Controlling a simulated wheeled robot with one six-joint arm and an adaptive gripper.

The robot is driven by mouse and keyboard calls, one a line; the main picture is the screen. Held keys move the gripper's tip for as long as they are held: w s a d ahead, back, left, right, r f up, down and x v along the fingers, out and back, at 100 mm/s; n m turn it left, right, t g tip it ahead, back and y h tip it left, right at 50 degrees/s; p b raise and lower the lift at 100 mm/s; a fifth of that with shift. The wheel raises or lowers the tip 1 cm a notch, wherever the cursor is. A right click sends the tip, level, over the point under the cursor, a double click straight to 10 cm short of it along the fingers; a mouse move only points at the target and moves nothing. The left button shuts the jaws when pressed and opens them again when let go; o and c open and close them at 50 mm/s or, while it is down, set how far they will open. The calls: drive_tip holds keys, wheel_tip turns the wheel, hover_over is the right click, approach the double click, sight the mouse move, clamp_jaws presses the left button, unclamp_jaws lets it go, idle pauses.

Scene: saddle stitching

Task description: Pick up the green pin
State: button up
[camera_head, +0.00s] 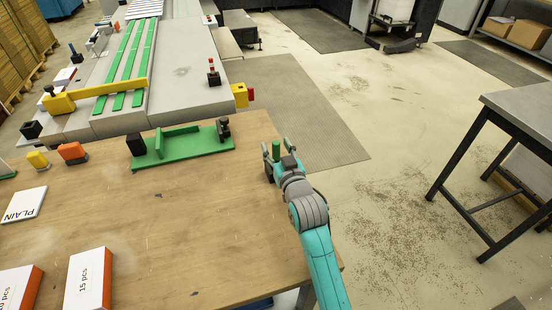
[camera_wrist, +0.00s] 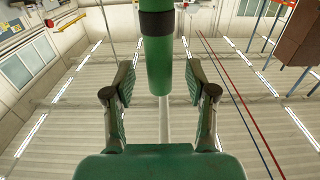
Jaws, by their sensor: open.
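The green pin (camera_head: 276,150) shows as a short green cylinder at my gripper, by the table's right edge. In the wrist view the pin (camera_wrist: 158,62) comes down from the top of the picture, with a black band near the upper part. My gripper (camera_head: 280,168) is at the pin. In the wrist view its two fingers (camera_wrist: 158,88) are spread, one on each side of the pin, with a visible gap on both sides. The pin's far end is cut off in the wrist view, and its base is hidden in the head view.
The wooden table (camera_head: 190,220) holds a green fixture (camera_head: 185,145), an orange piece (camera_head: 72,152), a yellow piece (camera_head: 38,160), a PLAIN card (camera_head: 24,205) and a "15 pcs" box (camera_head: 88,280). A grey machine (camera_head: 180,70) stands behind. The table's middle is clear.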

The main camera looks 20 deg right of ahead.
drive_tip(key=shift+w, duration=0.4)
clamp_jaws()
